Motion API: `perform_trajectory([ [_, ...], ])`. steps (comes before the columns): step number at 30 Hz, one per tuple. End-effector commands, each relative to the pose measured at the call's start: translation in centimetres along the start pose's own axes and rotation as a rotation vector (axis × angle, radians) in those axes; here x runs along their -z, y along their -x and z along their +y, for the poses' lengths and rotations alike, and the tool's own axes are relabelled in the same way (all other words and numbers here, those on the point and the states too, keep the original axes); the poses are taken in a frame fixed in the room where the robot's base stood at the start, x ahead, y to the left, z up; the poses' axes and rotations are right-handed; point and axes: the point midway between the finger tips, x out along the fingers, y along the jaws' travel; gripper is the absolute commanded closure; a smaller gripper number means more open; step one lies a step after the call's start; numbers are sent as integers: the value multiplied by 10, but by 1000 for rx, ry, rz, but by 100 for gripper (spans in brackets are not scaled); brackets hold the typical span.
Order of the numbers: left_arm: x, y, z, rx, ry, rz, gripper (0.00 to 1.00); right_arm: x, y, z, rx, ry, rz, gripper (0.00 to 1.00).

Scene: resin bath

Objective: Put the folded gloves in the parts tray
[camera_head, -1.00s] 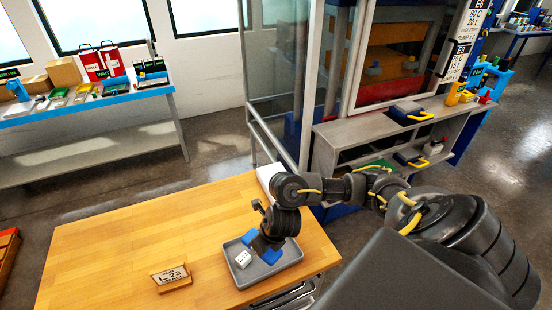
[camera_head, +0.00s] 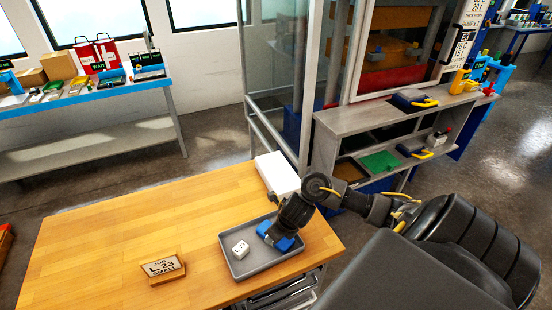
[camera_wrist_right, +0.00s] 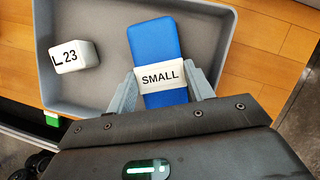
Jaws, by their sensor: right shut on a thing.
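The folded gloves (camera_wrist_right: 156,45) are a blue flat bundle with a white band reading SMALL. They also show in the head view (camera_head: 284,242), partly hidden under my right gripper. My right gripper (camera_wrist_right: 161,80) is shut on the gloves, one finger at each side of the band; in the head view it points down into the tray (camera_head: 282,230). The grey parts tray (camera_wrist_right: 96,105) lies around and below the gloves, on the wooden table (camera_head: 241,277). I cannot tell whether the gloves touch its floor. My left gripper is not in view.
A white block marked L 23 (camera_wrist_right: 74,56) sits in the tray, left of the gloves; it shows in the head view (camera_head: 240,249). A sign (camera_head: 163,268) stands left of the tray. A white box (camera_head: 277,172) lies behind it. The table's left side is clear.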

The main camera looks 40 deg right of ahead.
Motion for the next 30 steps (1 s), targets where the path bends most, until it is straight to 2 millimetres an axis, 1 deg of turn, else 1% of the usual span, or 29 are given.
perform_trajectory([
  [7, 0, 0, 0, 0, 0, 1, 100, 0, -1, 0, 0, 2, -1, 71],
  [10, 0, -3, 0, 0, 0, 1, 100, 1, -4, 0, 0, 2, -1, 71],
  [11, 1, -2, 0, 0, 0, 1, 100, 1, -2, 0, 0, 2, -1, 44],
  [15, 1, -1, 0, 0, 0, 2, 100, 0, -2, 0, 0, 2, -1, 26],
  [22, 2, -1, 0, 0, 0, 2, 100, 0, -2, 0, 0, 1, -1, 26],
  [25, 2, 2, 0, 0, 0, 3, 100, -1, 1, 0, 0, 1, -2, 26],
  [28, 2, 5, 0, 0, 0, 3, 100, -2, 12, 0, 2, 5, -4, 26],
  [30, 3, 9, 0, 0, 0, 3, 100, -3, 25, 0, 2, 7, -5, 26],
])
